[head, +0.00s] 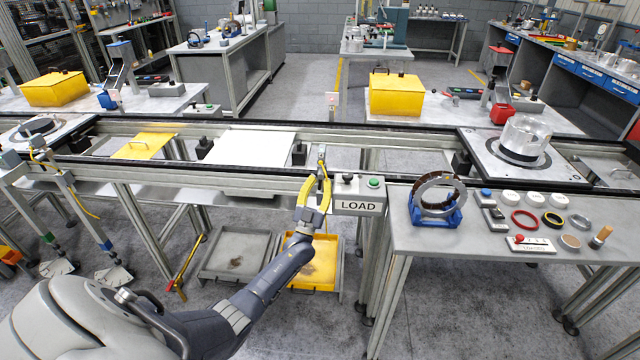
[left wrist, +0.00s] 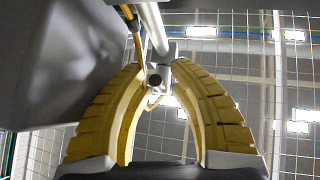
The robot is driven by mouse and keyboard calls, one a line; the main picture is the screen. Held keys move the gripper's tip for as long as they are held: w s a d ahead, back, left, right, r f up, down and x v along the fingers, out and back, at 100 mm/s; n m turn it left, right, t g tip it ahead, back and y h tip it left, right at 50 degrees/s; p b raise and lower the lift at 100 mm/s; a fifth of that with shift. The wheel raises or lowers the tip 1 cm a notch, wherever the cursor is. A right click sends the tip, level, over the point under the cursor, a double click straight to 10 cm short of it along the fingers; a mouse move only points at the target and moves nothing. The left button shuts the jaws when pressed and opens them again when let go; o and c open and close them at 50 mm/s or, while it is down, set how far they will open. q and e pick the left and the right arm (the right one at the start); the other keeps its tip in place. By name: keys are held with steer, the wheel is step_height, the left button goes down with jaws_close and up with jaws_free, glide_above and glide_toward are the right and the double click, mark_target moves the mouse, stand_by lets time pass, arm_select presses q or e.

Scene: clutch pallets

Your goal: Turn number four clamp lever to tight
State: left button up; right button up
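My left gripper (head: 319,180) is at the front rail of the conveyor, just left of the LOAD box, with its yellow fingers pointing up and away. In the left wrist view, its fingers (left wrist: 158,68) stand apart. A dark round end (left wrist: 154,81) of a small part shows between the tips, with a gap on each side; I cannot tell whether it is a lever. In the head view a small upright fitting (head: 322,153) stands just beyond the tips. No clamp lever marked four can be made out. My right gripper is not in view.
The LOAD box (head: 358,207) with a green button is close to the right of my gripper. A side table (head: 420,240) at right holds a blue-based ring, several small rings and discs. A pallet (head: 478,148) with a metal cylinder (head: 527,135) sits on the conveyor. Trays lie below.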

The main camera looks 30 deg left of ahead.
arm_select(q)
steer(key=shift+o, duration=1)
steer(key=shift+s, duration=0.1)
steer(key=v, duration=1.2)
